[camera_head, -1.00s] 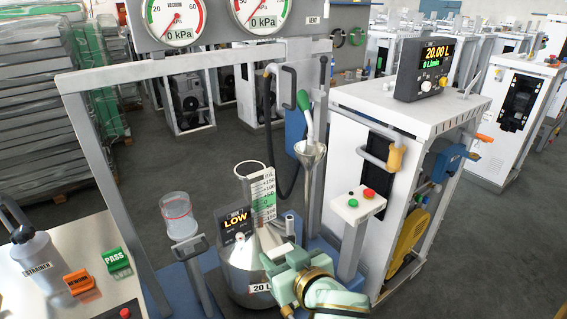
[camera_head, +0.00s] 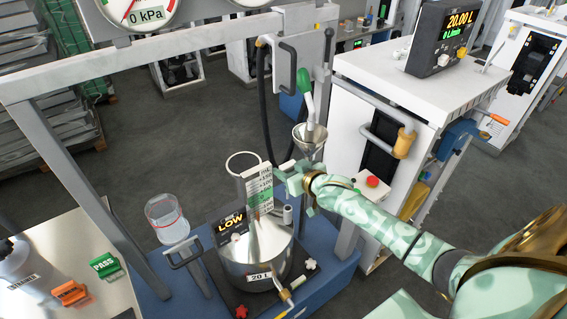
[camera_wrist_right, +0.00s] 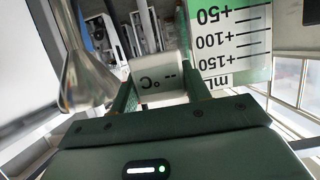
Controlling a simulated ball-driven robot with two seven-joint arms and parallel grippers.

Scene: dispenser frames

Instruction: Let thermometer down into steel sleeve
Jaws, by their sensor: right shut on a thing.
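My right gripper (camera_head: 288,180) is at the right edge of the graduated scale plate (camera_head: 259,190), above the steel pot (camera_head: 240,270). In the right wrist view, the right gripper (camera_wrist_right: 160,88) is shut on the thermometer's pale head (camera_wrist_right: 158,82), marked °C with dashes on its display. The thermometer's stem is not clear in either view. A short upright grey tube (camera_head: 287,215), which looks like the steel sleeve, stands at the pot's rear right, below the gripper and apart from it. My left gripper is not in view.
A steel funnel (camera_head: 309,137) with a green-handled nozzle is close behind the right gripper; the funnel also shows in the right wrist view (camera_wrist_right: 88,78). The LOW display (camera_head: 230,226) and a clear cup (camera_head: 167,220) are to the left. A white cabinet (camera_head: 400,85) stands to the right.

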